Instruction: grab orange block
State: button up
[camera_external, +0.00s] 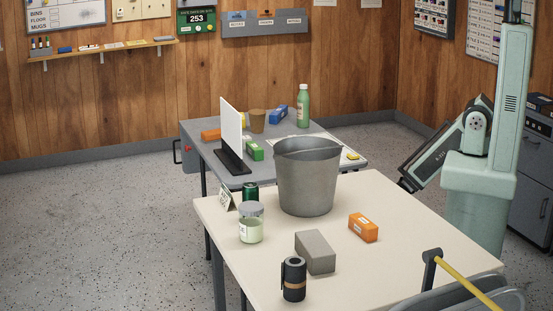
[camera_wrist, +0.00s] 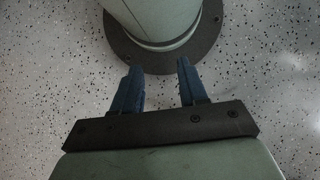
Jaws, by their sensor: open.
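An orange block (camera_external: 363,227) with a white label lies on the near cream table (camera_external: 330,262), right of the metal bucket. Another orange item (camera_external: 211,135) lies at the left of the far grey table, partly behind the white panel. My gripper (camera_wrist: 160,66) shows in the wrist view with its two blue fingers apart and nothing between them. It points at the speckled floor and my own round base. No block shows in the wrist view. In the external view I cannot make out the fingers; my arm is at the right, clear of the orange block.
A tall metal bucket (camera_external: 308,178) stands behind the block. A grey brick (camera_external: 315,252), a dark cylinder (camera_external: 294,279), a lidded jar (camera_external: 251,224) and a green can (camera_external: 250,191) stand to the left. A grey chair with a yellow bar (camera_external: 465,284) is at the front right.

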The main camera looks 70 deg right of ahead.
dwell(0.4)
jog(key=o, duration=0.6)
jog(key=shift+c, duration=0.2)
jog(key=shift+w, duration=0.1)
